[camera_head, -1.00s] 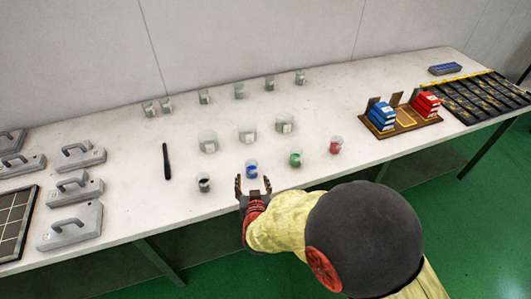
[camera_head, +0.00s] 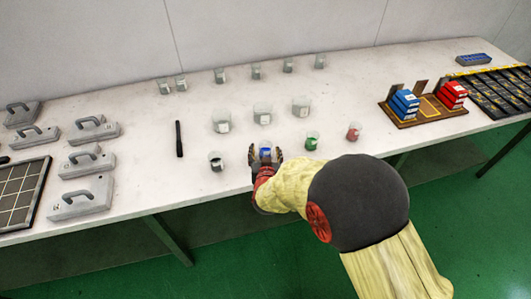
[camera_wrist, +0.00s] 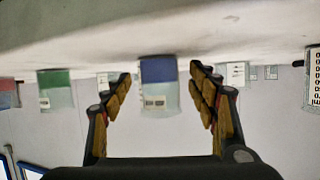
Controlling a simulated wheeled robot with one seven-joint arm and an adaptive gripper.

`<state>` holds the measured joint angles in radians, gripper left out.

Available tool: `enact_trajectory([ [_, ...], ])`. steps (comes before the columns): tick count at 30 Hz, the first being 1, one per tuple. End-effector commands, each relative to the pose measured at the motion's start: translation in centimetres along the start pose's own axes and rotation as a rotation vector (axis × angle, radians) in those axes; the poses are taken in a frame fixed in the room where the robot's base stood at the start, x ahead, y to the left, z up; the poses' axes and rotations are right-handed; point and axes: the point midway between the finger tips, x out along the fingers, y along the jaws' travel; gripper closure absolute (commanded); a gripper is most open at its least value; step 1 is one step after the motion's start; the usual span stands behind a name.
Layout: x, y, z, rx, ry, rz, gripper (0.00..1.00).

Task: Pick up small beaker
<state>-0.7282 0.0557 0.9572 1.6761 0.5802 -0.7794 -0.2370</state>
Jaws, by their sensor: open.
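A small clear beaker with blue contents (camera_head: 265,152) stands near the table's front edge in the head view. My gripper (camera_head: 265,160) is open, with its fingers at the two sides of this blue beaker. In the wrist view, which is upside down, the blue beaker (camera_wrist: 159,88) shows between the two spread fingers of my gripper (camera_wrist: 160,95), with a gap on either side. Small beakers with green (camera_head: 312,141), red (camera_head: 353,132) and dark (camera_head: 216,161) contents stand in the same front row.
Three larger clear beakers (camera_head: 262,114) stand behind the front row. Several small empty ones (camera_head: 219,76) line the back. A black stick (camera_head: 179,139) and grey handled blocks (camera_head: 82,197) are left. A wooden rack (camera_head: 410,119) with blue and red boxes is right.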

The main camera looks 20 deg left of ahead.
Motion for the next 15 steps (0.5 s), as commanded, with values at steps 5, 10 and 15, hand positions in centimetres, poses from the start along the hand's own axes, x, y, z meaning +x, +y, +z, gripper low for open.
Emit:
enact_trajectory([
  [5,-0.04,0.00,-0.02,0.000,0.000,0.000,0.48],
  [10,-0.04,0.00,-0.01,0.000,0.000,0.000,0.58],
  [15,-0.05,0.00,-0.01,0.000,0.000,0.000,0.67],
])
